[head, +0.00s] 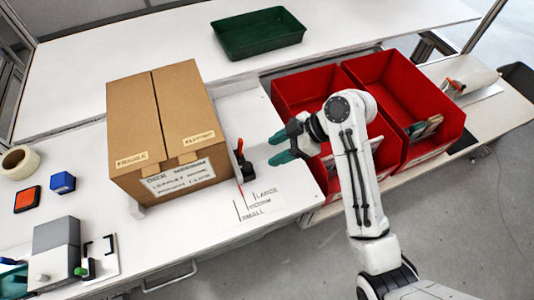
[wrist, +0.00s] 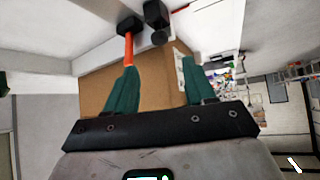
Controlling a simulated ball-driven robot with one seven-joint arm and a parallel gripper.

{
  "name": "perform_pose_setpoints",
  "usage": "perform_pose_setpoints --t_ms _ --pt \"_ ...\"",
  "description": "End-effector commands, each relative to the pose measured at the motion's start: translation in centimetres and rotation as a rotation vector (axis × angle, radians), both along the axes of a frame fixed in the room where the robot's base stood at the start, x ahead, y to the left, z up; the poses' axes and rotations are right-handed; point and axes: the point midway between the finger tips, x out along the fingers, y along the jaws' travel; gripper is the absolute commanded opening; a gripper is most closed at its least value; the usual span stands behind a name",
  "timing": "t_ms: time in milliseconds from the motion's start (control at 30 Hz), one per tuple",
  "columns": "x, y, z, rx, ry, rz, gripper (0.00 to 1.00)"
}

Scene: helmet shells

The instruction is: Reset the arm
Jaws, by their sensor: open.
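My arm reaches up from the lower right in the head view. My gripper (head: 276,148) points left and has teal fingers. It is above the table, just left of the red bins. In the wrist view my gripper (wrist: 160,78) is open, its two teal fingers apart, with nothing seen between them but the background. A black clamp-like tool with a red-orange handle (head: 241,148) stands upright just left of the fingertips, apart from them in the head view. Its orange handle (wrist: 129,48) shows close to the left finger in the wrist view; whether they touch I cannot tell.
A closed cardboard box (head: 128,110) stands left of the tool. Two red bins (head: 319,178) lie below and beside my arm. A green tray (head: 229,48) is at the back. A size-marked strip (head: 258,204) lies in front. Tape (head: 8,161) and blocks are far left.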

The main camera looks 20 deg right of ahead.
Motion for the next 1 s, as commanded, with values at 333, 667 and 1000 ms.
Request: perform_pose_setpoints --t_ms 333,667,1000 --pt "-0.2 -0.4 0.5 0.0 0.0 0.0 0.54" --pt "-0.2 -0.4 0.4 0.0 0.002 -0.002 0.54" --pt "-10.3 -1.6 -7.0 -0.118 0.358 -0.437 0.54"
